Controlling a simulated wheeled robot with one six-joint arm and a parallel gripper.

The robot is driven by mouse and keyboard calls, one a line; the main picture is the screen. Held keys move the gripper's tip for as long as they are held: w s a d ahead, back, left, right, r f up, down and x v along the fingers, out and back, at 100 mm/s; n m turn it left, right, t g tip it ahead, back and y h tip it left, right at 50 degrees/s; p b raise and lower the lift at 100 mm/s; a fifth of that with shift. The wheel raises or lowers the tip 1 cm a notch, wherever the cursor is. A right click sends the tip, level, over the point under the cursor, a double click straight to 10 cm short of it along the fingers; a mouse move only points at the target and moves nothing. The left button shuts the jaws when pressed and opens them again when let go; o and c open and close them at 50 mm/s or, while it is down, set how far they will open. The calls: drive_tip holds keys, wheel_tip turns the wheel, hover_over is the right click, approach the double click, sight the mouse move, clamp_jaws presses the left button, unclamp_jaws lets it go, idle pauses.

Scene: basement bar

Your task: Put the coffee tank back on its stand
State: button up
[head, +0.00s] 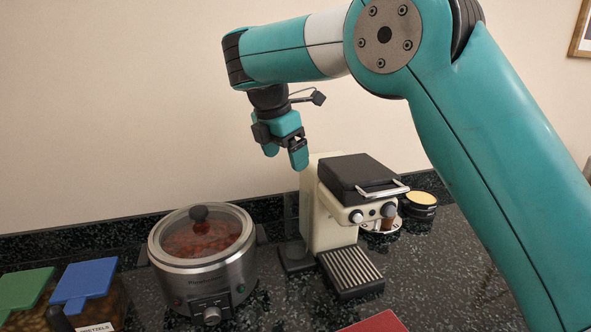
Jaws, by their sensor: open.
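A cream coffee machine (328,222) with a black top and a slatted drip tray stands on the dark speckled counter. A small black flat base (296,257) sits against its left side, with nothing seen on it; I cannot tell for sure that it is the stand. I cannot pick out a separate coffee tank with certainty. My gripper (285,154) points down, open and with nothing seen between its fingers. In the picture it is above the black base, near the machine's upper left corner; the gap in depth is unclear.
A steel slow cooker (205,278) with a glass lid stands left of the machine. Containers with a green lid (24,289) and a blue lid (86,280) are further left. A round black tin (419,209) is behind right. A red item (377,323) lies in front.

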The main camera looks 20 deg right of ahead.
drive_tip(key=s+f+m+y, duration=0.1)
drive_tip(key=s+m+y, duration=0.2)
drive_tip(key=s, duration=1.4)
drive_tip(key=s+a+f+m+g+y, duration=0.1)
drive_tip(key=s+m+y, duration=0.3)
drive_tip(key=s+m, duration=0.8)
drive_tip(key=s+f, duration=0.1)
drive_tip(key=s, duration=0.4)
drive_tip(key=shift+a+f, duration=0.25)
drive_tip(key=shift+a, duration=0.05)
